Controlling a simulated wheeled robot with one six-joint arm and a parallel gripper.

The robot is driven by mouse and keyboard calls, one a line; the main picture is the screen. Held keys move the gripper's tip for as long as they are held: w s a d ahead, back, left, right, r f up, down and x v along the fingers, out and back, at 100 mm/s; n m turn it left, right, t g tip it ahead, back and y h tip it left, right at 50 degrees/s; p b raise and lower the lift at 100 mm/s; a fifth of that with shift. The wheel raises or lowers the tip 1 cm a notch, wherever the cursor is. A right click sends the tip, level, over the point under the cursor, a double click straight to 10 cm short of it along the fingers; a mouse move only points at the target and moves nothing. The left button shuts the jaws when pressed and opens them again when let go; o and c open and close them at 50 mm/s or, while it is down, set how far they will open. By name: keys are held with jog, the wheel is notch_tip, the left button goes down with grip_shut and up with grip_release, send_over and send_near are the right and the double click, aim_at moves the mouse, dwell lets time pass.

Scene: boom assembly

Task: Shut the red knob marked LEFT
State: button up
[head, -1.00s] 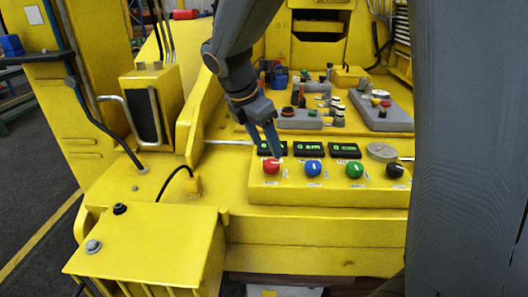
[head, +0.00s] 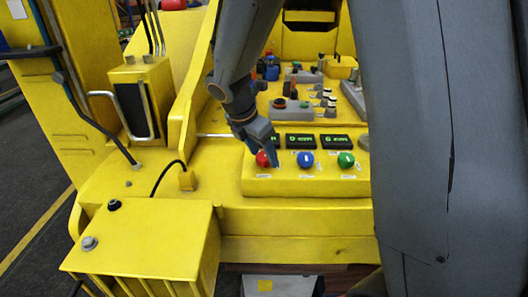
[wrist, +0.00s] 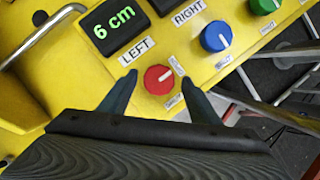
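The red knob (wrist: 159,79) with a white pointer line sits on the yellow panel below the LEFT label (wrist: 136,50) in the wrist view. My gripper (wrist: 157,78) is open, with one finger on each side of the knob and small gaps showing. In the head view, my gripper (head: 272,156) is at the red knob (head: 262,160) and partly hides it. I cannot tell how far down the fingertips reach around it. A display (wrist: 114,27) beside the label reads 6 cm.
The blue knob (head: 305,160) and green knob (head: 345,160) stand to the right on the same panel, under a row of displays (head: 301,141). A yellow box (head: 140,240) is at the front left. My arm hides the right side.

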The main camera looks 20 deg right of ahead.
jog(key=c, duration=1)
jog(key=shift+d, duration=0.25)
jog(key=shift+a, duration=0.2)
jog(key=shift+m+g+p, duration=0.6)
jog(key=shift+m+p, duration=0.1)
jog(key=shift+m, duration=0.8)
jog(key=m+g+p, duration=0.1)
jog(key=m, duration=0.1)
jog(key=m+g, duration=0.1)
jog(key=m, duration=0.2)
jog(key=shift+w+a+p, duration=0.1)
jog(key=shift+w+p, duration=0.1)
jog(key=shift+p, duration=0.15)
jog(key=m+g, duration=0.1)
jog(key=m, duration=0.2)
jog(key=m+g, duration=0.1)
jog(key=m, duration=0.1)
jog(key=shift+w+f+m+y+p, duration=0.1)
jog(key=shift+w+m+y+p, duration=0.05)
jog(key=shift+m+y+p, duration=0.2)
jog(key=shift+d+m+g+y, duration=0.1)
jog(key=shift+m+g+y, duration=0.2)
jog(key=shift+m, duration=0.75)
jog(key=shift+d+m+g+y, duration=0.1)
jog(key=shift+m+y, duration=0.25)
jog(key=shift+m, duration=0.65)
